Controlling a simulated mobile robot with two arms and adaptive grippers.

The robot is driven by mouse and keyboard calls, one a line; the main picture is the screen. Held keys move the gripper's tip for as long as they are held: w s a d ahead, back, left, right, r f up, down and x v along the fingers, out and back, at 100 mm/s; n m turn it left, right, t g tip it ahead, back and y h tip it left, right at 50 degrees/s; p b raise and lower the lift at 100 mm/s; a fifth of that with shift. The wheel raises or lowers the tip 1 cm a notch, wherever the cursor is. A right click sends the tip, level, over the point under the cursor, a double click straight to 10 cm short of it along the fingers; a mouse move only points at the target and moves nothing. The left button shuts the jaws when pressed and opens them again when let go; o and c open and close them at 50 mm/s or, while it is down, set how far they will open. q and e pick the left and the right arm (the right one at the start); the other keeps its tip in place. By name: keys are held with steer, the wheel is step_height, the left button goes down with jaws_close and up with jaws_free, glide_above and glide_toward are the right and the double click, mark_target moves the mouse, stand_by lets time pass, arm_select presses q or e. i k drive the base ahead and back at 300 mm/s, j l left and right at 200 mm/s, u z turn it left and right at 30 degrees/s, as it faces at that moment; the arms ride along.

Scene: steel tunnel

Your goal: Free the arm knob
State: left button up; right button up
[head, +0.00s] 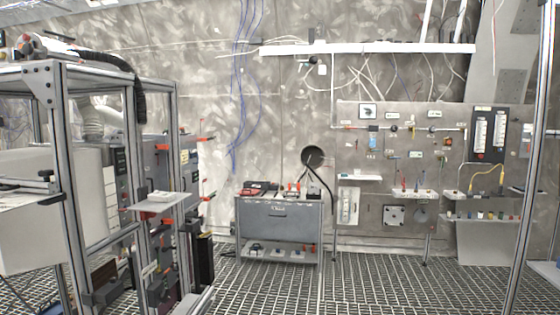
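I cannot pick out an arm knob for certain; any knob here is too small to tell. A metal-profile rack (62,190) stands close at the left. On its top lies a white and dark arm-like device with red parts (40,45), and a black ribbed hose (138,85) hangs from the rack. A small black clamp-like fitting (42,181) sits on the rack's left side. Neither of my grippers shows in the head view.
A grey cabinet (278,221) with items on top stands at the back wall. A grey panel (400,150) with instruments and small shelves is to its right. A metal post (532,150) rises at the right. The grated floor (370,290) is clear in the middle.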

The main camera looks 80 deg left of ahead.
mark_target(47, 174)
steer(key=u, duration=4.15)
